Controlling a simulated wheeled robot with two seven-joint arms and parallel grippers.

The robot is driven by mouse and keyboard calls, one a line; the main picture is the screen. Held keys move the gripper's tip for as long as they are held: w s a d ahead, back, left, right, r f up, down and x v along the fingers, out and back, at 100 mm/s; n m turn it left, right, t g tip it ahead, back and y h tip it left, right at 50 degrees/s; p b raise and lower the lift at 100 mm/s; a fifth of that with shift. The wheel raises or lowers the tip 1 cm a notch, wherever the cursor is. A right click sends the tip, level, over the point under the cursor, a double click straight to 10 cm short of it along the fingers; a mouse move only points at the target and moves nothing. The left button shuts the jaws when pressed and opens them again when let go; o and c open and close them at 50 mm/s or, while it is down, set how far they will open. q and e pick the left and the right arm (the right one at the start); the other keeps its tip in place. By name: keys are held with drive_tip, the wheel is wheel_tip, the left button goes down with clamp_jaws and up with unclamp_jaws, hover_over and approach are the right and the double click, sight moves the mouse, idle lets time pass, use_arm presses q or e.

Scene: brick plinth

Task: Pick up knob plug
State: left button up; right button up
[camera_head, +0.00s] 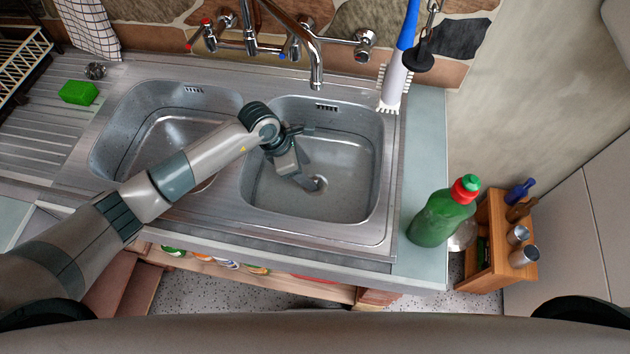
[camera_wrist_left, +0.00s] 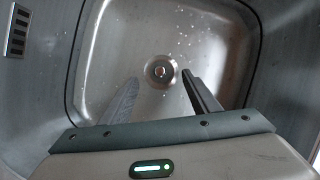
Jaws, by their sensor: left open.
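A round metal plug with a small knob at its centre (camera_wrist_left: 160,71) sits in the drain on the floor of the right sink basin. In the head view this round metal piece (camera_head: 320,184) shows small, just beyond my fingertips. My left gripper (camera_head: 308,174) reaches down into the right basin, open and empty. In the left wrist view its two fingers (camera_wrist_left: 159,79) stand apart, with the plug between and beyond their tips. I cannot tell the exact height of the fingertips above the plug. My right gripper is not in view.
Steel walls of the right basin (camera_head: 378,200) surround the gripper. A tap (camera_head: 316,75) hangs over its back edge. A white brush with a blue handle (camera_head: 396,85) and a hanging black disc (camera_head: 419,60) are behind right. A green bottle (camera_head: 435,218) stands on the right counter.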

sight(313, 179)
use_arm(q)
drive_tip(key=shift+p+x, duration=0.85)
drive_tip(key=shift+p, duration=0.05)
drive_tip(key=shift+p+x, duration=0.45)
drive_tip(key=shift+x, duration=1.3)
drive_tip(key=shift+a, duration=0.1)
drive_tip(key=c, duration=1.1)
